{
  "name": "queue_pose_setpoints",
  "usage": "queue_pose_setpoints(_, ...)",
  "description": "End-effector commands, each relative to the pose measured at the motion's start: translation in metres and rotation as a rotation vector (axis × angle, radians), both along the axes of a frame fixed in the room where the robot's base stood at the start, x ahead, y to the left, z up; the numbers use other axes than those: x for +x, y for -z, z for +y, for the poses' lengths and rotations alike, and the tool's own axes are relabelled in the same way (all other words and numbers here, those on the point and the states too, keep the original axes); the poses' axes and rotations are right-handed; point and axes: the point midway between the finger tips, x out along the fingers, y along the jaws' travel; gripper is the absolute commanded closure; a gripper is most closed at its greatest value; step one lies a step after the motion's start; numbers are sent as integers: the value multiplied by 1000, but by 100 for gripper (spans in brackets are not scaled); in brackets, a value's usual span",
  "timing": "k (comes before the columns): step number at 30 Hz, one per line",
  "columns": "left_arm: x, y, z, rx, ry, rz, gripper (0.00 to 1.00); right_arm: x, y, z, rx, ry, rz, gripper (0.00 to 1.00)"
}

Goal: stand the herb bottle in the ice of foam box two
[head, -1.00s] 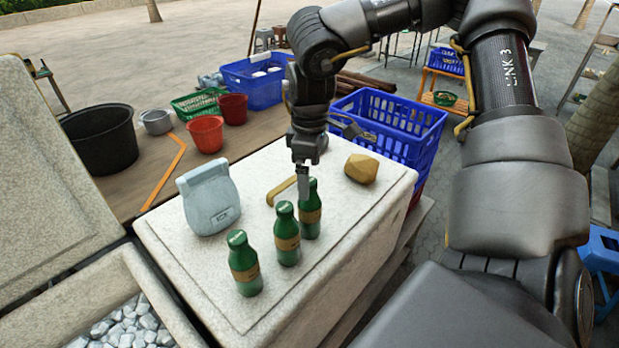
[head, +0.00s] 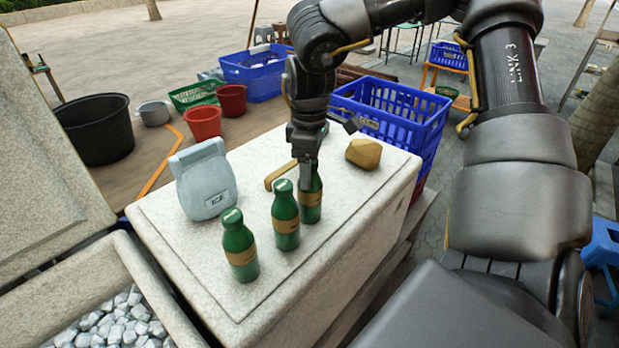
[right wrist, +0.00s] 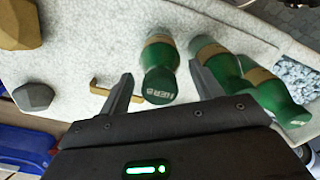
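Three green bottles stand upright in a row on a closed pale box lid (head: 330,240). The farthest is the herb bottle (head: 311,203); its cap lettering reads HERB in the right wrist view (right wrist: 160,85). My right gripper (head: 306,165) is over its top in the head view. In the right wrist view my right gripper (right wrist: 162,85) is open, with a finger on either side of the herb bottle and a visible gap to the left finger. An open pale box (head: 95,272) holds grey-white ice (head: 115,322) at the lower left. No box number is legible. My left gripper is out of view.
The other two bottles, the middle one (head: 285,215) and the near one (head: 240,247), stand close by. An ICE-marked pale jug-like container (head: 203,182), a yellow bar (head: 280,175) and a tan block (head: 363,153) share the lid. A blue crate (head: 405,118) stands behind.

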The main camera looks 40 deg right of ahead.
Motion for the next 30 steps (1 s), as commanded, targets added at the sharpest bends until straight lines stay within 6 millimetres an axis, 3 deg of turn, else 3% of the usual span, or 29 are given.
queue_pose_setpoints(1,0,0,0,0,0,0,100,0,0,0,0,0,0,42)
queue_pose_setpoints(10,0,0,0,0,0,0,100,0,0,0,0,0,0,82)
queue_pose_setpoints(14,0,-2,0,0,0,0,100,0,-4,0,0,0,-1,82)
queue_pose_setpoints(30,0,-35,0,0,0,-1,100,0,-73,0,0,0,-3,82)
